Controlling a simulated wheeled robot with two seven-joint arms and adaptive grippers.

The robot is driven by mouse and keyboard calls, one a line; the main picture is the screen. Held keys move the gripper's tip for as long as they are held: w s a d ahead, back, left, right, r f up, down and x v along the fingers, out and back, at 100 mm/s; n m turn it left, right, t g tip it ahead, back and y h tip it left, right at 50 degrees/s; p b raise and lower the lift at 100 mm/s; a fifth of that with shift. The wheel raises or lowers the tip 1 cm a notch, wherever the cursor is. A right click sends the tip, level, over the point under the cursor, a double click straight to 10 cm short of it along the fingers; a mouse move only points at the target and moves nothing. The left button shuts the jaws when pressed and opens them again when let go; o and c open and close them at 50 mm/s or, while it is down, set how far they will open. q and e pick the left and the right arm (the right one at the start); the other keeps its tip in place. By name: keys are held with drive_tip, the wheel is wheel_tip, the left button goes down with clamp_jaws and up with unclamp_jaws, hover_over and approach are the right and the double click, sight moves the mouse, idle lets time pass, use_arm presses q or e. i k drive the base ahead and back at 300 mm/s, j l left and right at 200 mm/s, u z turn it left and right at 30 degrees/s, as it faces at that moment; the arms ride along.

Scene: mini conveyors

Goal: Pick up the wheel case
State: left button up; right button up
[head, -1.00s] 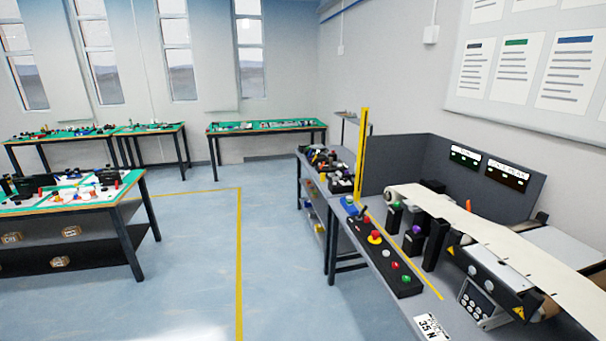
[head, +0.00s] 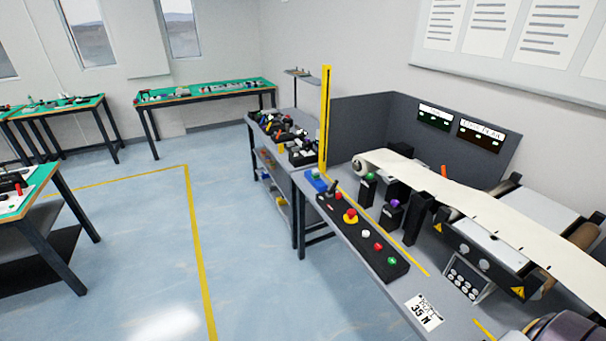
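I cannot make out a wheel case for certain in the head view. Several small dark, orange and white items (head: 283,133) crowd the top of a grey shelf rack beyond the conveyor table, too small to tell apart. Neither of my grippers is in view.
A grey table (head: 318,228) on the right bears a mini conveyor (head: 450,200), a black button panel (head: 362,238) and a 35 N label (head: 424,312). A yellow post (head: 325,115) stands at its far end. Green-topped tables (head: 205,92) stand further back. Blue floor (head: 150,240) on the left is clear.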

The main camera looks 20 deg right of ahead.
sight(319, 184)
drive_tip(key=i, duration=0.8)
drive_tip(key=i+z, duration=0.15)
drive_tip(key=i, duration=0.25)
drive_tip(key=i+j+z, duration=0.15)
drive_tip(key=i, duration=0.25)
drive_tip(key=i+j+z, duration=0.1)
drive_tip(key=i+z, duration=0.2)
drive_tip(key=z, duration=0.15)
drive_tip(key=i+j+z, duration=0.25)
drive_tip(key=z, duration=0.2)
drive_tip(key=i+j+z, duration=0.3)
drive_tip(key=z, duration=0.15)
drive_tip(key=i+j+z, duration=0.2)
drive_tip(key=j+z, duration=0.25)
drive_tip(key=i+j+z, duration=0.1)
drive_tip(key=j+z, duration=0.3)
drive_tip(key=j, duration=0.15)
drive_tip(key=j+z, duration=0.4)
drive_tip(key=j, duration=0.2)
drive_tip(key=i, duration=0.05)
